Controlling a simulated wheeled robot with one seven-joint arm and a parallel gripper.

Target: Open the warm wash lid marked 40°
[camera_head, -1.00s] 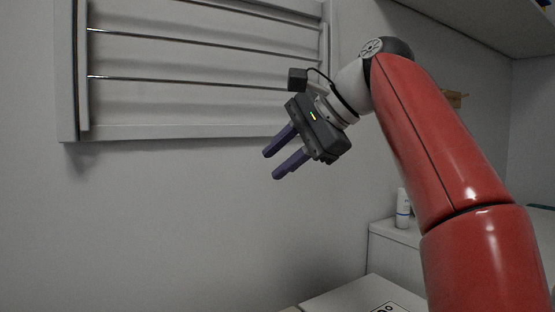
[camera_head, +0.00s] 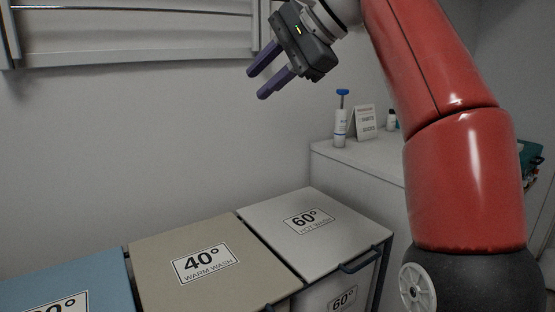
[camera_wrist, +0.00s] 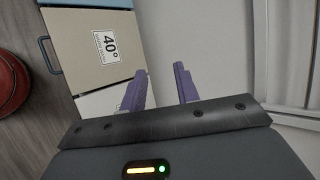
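The warm wash lid (camera_head: 165,254) is beige, flat and shut, with a white label reading 40° WARM WASH. It lies between a blue lid and a white 60° lid. It also shows in the wrist view (camera_wrist: 88,58), with its label and a dark handle (camera_wrist: 48,55) at its edge. My gripper (camera_head: 257,84) has two purple fingers held apart with nothing between them. It is raised in front of the wall, well above the lids and touching nothing. In the wrist view its fingers (camera_wrist: 160,80) point towards the wall beside the lids.
The white hot wash lid (camera_head: 335,235) stands right of the beige one, the blue lid (camera_head: 85,285) left. A white counter (camera_head: 365,158) at the right holds a bottle (camera_head: 340,128) and a small sign (camera_head: 362,122). A wall rack (camera_head: 130,35) hangs above. The air over the lids is clear.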

